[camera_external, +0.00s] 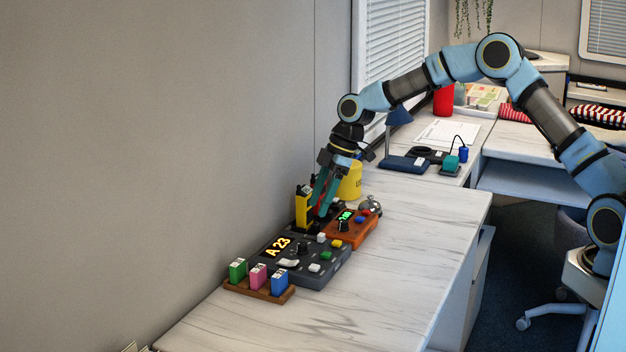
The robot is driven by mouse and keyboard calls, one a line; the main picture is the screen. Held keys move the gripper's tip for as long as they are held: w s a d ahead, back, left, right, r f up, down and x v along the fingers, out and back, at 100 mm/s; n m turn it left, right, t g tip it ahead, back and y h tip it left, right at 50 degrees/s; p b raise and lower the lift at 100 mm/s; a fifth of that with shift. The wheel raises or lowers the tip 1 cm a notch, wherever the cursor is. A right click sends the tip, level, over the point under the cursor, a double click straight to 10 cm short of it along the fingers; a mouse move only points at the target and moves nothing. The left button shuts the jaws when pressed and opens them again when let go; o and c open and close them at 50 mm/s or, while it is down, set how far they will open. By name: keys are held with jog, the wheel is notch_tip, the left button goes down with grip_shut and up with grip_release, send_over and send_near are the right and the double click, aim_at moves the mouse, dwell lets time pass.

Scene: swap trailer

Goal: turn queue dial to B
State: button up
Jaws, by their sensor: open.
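A dark grey console (325,273) lies on the marble counter, with a lit display reading "A 23" (277,247) at its left. A black dial knob (301,248) stands on the console right of that display; its pointer setting is too small to read. A second black knob (343,225) sits on an orange-brown box (365,232) with a small green display, behind the console. My gripper (322,207) points down with its teal fingers over the console's far end, beside a yellow upright block (304,210). It is open. Whether the fingertips touch anything is unclear.
A wooden rack (259,291) with green, pink and blue blocks stands in front of the console. A silver bell (371,205) and a yellow container (350,182) stand behind. The wall borders the left. The counter's front right is clear.

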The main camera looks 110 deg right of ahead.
aim_at(303, 243)
jog(key=p+x, duration=0.2)
jog(key=x, duration=0.8)
jog(key=shift+f, duration=0.2)
grip_shut()
